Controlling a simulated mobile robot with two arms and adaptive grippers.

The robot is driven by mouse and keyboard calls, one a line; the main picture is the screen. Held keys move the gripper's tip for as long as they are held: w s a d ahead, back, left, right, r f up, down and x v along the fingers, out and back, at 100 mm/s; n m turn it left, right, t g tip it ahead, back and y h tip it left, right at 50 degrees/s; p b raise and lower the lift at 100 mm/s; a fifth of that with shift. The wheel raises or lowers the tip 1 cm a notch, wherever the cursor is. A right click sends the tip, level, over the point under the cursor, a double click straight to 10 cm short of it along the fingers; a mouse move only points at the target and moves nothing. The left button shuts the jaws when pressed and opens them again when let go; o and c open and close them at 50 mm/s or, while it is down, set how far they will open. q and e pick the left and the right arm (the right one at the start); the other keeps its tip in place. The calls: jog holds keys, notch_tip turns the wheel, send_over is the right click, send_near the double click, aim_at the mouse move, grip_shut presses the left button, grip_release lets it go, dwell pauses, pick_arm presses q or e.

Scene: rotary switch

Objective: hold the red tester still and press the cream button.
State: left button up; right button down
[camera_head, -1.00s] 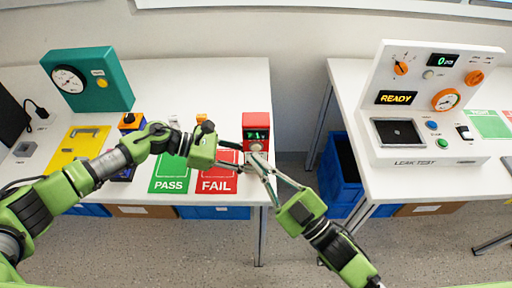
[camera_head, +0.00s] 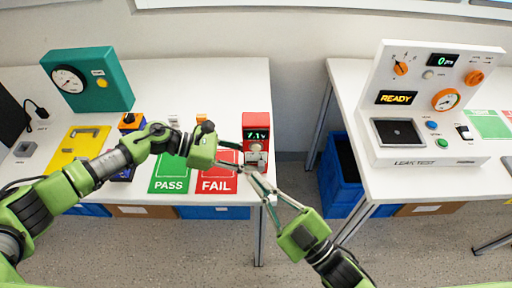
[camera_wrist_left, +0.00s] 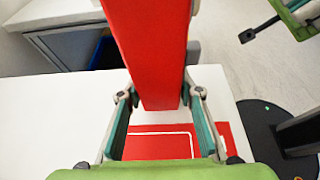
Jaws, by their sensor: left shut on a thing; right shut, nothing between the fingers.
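The red tester (camera_head: 257,122) stands upright at the right front of the left table, with a lit display reading about 7.1 V. The cream button (camera_head: 256,147) is on its front face, below the display. My left gripper (camera_head: 241,158) is shut on the tester from the left. In the left wrist view the tester's red body (camera_wrist_left: 155,45) stands between the two fingers. My right gripper (camera_head: 258,180) is shut and empty, its fingertips below and in front of the tester, apart from the button.
The green PASS card (camera_head: 170,181) and red FAIL card (camera_head: 217,184) lie left of the tester. A teal gauge box (camera_head: 110,88) and yellow mat (camera_head: 72,150) are further left. A gap separates this table from the leak tester (camera_head: 425,110) table.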

pick_arm(q)
jog(key=shift+f, duration=0.15)
jog(key=o, duration=1.2)
jog(key=shift+a, duration=0.1)
